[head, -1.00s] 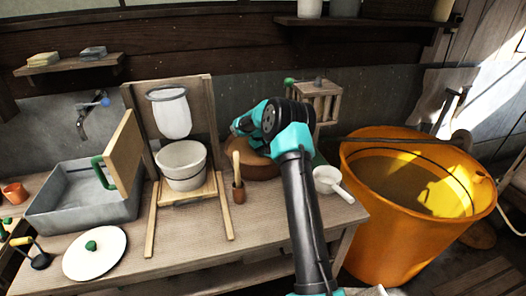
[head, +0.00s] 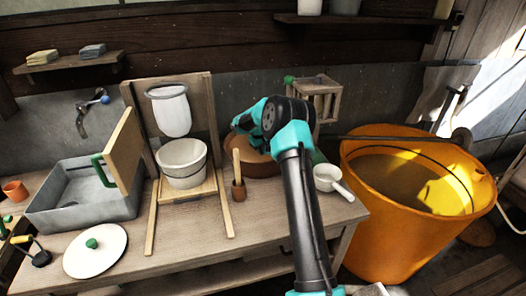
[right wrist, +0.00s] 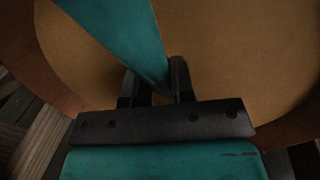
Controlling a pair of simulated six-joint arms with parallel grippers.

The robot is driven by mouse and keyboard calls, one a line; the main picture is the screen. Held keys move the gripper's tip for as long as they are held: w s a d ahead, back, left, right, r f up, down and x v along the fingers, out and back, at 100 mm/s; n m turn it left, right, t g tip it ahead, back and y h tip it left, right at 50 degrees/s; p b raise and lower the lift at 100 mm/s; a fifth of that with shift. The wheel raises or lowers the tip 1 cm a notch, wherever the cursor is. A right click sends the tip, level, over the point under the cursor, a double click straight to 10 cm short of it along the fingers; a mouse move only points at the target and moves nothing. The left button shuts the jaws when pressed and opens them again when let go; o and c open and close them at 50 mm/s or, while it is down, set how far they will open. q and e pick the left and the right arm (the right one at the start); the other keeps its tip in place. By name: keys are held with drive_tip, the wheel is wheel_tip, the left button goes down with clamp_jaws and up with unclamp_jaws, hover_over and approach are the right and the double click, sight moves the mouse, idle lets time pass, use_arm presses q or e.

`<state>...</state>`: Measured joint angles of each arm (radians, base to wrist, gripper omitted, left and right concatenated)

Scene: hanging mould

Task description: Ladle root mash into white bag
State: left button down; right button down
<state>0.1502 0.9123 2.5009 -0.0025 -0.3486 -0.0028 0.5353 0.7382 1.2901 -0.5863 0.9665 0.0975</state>
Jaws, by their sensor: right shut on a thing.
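The white bag (head: 172,113) hangs open-topped from a ring on the upright wooden stand. The brown round pot (head: 262,168) sits on the bench to its right, with orange-brown root mash (right wrist: 230,60) filling the right wrist view. My right gripper (right wrist: 157,82) is over the pot, shut on a teal handle (right wrist: 130,35), apparently the ladle's. The ladle's bowl is not visible. In the head view my right arm hides the fingertips and part of the pot. My left gripper is not in view.
A white tub (head: 182,160) stands under the bag. A white dipper (head: 328,178) lies right of my arm. A large orange bucket (head: 400,235) is beyond the bench. A grey sink (head: 85,205) is left.

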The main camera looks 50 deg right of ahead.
drive_tip(key=shift+r, duration=0.2)
drive_tip(key=shift+r, duration=0.6)
idle(0.4)
wheel_tip(320, 180, up, 13)
idle(1.6)
